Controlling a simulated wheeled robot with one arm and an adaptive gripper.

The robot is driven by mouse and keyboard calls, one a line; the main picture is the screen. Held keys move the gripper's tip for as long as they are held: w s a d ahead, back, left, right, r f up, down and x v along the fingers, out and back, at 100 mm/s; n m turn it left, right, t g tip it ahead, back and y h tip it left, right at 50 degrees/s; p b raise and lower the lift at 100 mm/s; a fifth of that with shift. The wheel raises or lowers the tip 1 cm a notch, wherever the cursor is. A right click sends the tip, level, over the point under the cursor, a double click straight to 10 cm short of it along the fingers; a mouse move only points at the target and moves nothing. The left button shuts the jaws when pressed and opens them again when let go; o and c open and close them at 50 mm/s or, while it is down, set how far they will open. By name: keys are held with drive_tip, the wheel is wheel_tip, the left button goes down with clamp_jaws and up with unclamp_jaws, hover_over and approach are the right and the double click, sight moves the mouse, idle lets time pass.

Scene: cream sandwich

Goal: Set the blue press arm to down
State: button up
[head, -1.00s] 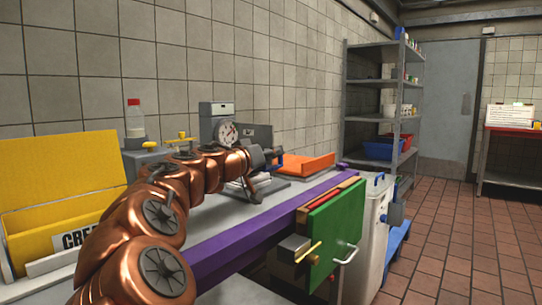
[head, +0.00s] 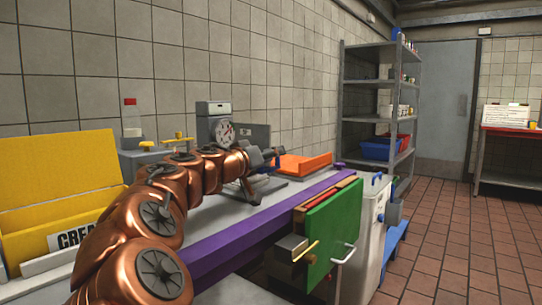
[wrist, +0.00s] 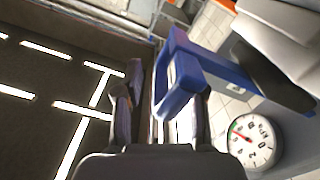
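The blue press arm (wrist: 184,75) shows large in the wrist view, with a bent, loop-like end close to my gripper. My gripper (wrist: 165,95) is open, one dark finger left of the blue end and the other at its lower right. The blue end lies between or just beyond the fingertips; I cannot tell whether they touch it. In the head view my gripper (head: 264,157) is beside the round pressure gauge (head: 224,131), and mostly hides the press arm. The gauge also shows in the wrist view (wrist: 256,143).
An orange tray (head: 306,165) lies beyond my gripper on the counter. A yellow box (head: 60,170) and a bottle with a red cap (head: 131,118) stand at the left. The tiled floor at the right is open.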

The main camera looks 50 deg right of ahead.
drive_tip(key=shift+a, duration=0.1)
drive_tip(key=a, duration=1.2)
drive_tip(key=shift+w, duration=0.15)
idle(0.3)
